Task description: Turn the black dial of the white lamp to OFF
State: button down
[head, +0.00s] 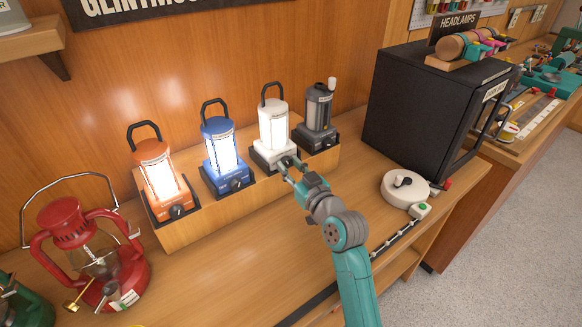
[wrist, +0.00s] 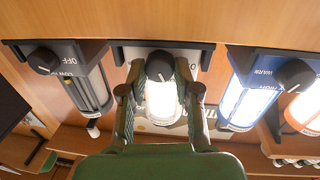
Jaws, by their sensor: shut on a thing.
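The white lamp (head: 272,122) stands on the wooden step in the head view, upright and brightly lit. Its black dial (wrist: 160,66) is in the middle of the wrist view, low on the lamp's front. My gripper (head: 287,166) reaches the front of the white lamp's base. In the wrist view its two fingers stand on either side of the dial and are shut on it. The fingertips mostly hide the dial in the head view. The lettering around this dial is largely hidden, so I cannot read its setting.
A lit blue lamp (head: 220,150) and a lit orange lamp (head: 158,175) stand left of the white lamp. An unlit grey lamp (head: 318,108) stands close on its right. A black box (head: 415,105) is further right. A red lantern (head: 75,235) is at left.

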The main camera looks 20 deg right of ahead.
jog(key=shift+n, duration=0.6)
jog(key=c, duration=0.8)
grip_release()
jog(key=s+d, duration=0.2)
jog(key=s, duration=0.9)
jog(key=shift+s+d, duration=0.2)
jog(key=shift+s, duration=0.2)
jog(key=shift+f, duration=0.1)
